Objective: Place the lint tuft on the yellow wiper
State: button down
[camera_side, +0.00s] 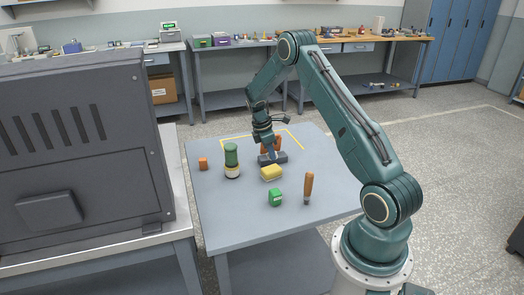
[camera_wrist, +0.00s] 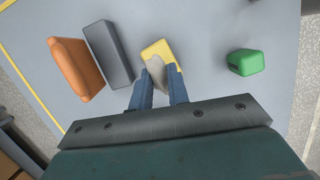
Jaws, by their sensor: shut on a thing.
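My gripper (camera_wrist: 159,86) is shut on the lint tuft (camera_wrist: 158,72), a small greyish-white lump between the two blue fingers. In the wrist view the tuft overlaps the near part of the yellow wiper (camera_wrist: 157,48), a yellow block lying on the table. The wiper also shows in the side view (camera_side: 271,173), just in front of my gripper (camera_side: 272,153). There my gripper hangs low by the dark grey block, and the tuft is too small to make out clearly. I cannot tell whether the tuft touches the wiper.
A dark grey block (camera_wrist: 108,54) and an orange piece (camera_wrist: 76,68) lie left of the wiper in the wrist view. A green block (camera_side: 275,197), an orange-handled tool (camera_side: 309,187), a green-topped bottle (camera_side: 231,160) and a small orange block (camera_side: 203,163) stand around. The table's front is clear.

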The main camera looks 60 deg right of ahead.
jog(key=shift+f, duration=2.05)
jog(key=shift+f, duration=0.1)
jog(key=c, duration=1.3)
grip_release()
jog(key=v, duration=1.2)
